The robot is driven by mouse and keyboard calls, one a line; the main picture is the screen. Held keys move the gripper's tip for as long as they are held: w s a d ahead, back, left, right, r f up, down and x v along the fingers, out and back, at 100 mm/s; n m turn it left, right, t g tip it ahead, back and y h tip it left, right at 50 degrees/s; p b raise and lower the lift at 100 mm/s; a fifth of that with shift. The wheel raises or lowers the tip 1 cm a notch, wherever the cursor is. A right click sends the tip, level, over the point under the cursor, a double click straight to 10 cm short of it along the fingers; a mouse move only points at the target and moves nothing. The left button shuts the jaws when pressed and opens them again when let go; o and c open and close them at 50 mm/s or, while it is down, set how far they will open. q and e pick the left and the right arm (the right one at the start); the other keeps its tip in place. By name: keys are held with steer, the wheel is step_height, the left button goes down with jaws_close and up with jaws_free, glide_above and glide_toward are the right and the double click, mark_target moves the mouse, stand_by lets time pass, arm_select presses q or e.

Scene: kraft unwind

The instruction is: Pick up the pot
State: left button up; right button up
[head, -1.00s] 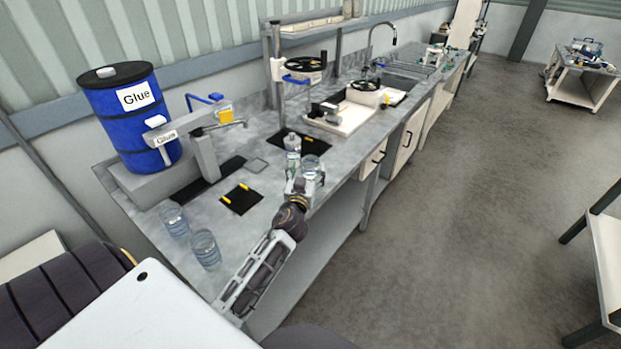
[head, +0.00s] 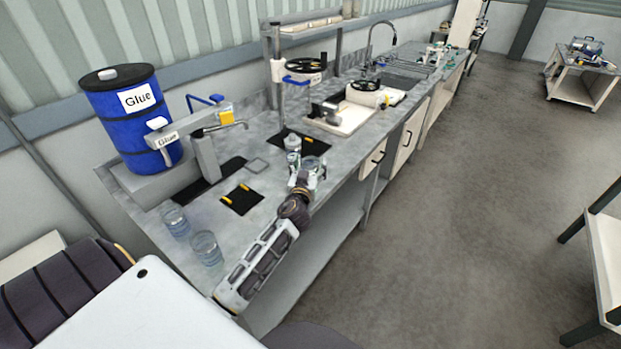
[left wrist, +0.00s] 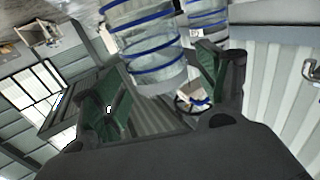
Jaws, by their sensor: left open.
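A clear pot with blue rings (head: 313,165) stands near the front edge of the bench. In the left wrist view the clear pot (left wrist: 145,45) shows large and upside down between the two fingers. My left gripper (head: 304,178) is open at this pot, with a finger on each side; I cannot tell whether they touch it. The open fingers also show in the left wrist view (left wrist: 160,78). A second clear ringed vessel (left wrist: 207,15) shows just behind it. Two more clear pots (head: 174,220) (head: 206,248) stand at the bench's near left. My right gripper is not in view.
A blue glue drum (head: 130,110) with a dispenser (head: 200,145) stands at the back left. A clear bottle (head: 292,150) stands close beside the gripper. A black mat (head: 241,200) lies left of it. A white tray (head: 345,122) and a sink lie farther along.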

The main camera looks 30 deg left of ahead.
arm_select(q)
steer(key=shift+x, duration=0.95)
steer(key=c, duration=1.5)
steer(key=shift+o, duration=0.2)
steer(key=shift+r, duration=0.15)
step_height(320, 180, up, 10)
steer(key=p, duration=0.1)
